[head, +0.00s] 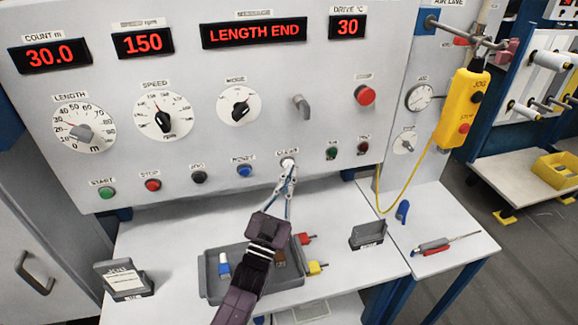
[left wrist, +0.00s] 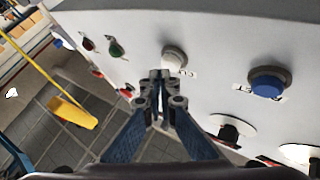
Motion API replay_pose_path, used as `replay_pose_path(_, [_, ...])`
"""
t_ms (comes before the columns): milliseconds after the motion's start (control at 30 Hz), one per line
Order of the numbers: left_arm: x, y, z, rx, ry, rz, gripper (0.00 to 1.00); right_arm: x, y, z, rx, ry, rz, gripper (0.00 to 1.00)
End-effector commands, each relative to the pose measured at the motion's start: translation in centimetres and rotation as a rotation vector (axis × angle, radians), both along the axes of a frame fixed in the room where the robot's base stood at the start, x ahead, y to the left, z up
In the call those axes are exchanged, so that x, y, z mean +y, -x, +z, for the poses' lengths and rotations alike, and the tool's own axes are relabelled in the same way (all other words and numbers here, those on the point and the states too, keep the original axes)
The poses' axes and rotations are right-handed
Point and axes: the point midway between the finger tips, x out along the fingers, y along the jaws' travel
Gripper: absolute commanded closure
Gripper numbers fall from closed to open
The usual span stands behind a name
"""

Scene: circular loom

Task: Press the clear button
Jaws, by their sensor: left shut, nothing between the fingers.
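The clear button (head: 288,162) is a pale round button in the lower row of the panel, under the label CLEAR. It shows in the left wrist view as a whitish knob (left wrist: 174,56) just beyond my fingertips. My left gripper (head: 285,178) is shut and empty, its fingers pointing up at the panel right at the clear button and partly covering it. In the left wrist view its closed tips (left wrist: 159,76) sit just below the button in the picture. I cannot tell whether they touch it. My right gripper is not in view.
The blue reset button (head: 244,171) is left of the clear button; a dark green lamp (head: 331,153) is to its right. A grey tray (head: 210,282) with small parts lies on the table below my arm. The display (head: 254,31) reads LENGTH END. A yellow pendant (head: 462,108) hangs at right.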

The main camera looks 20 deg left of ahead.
Motion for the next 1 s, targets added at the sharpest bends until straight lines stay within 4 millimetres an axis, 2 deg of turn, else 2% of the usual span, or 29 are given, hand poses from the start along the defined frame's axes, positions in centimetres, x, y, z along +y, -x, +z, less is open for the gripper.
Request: replay_pose_path(1000, [0.47, -0.70, -0.02, 0.001, 0.000, 0.000, 1.00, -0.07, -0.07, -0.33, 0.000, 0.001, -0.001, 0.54])
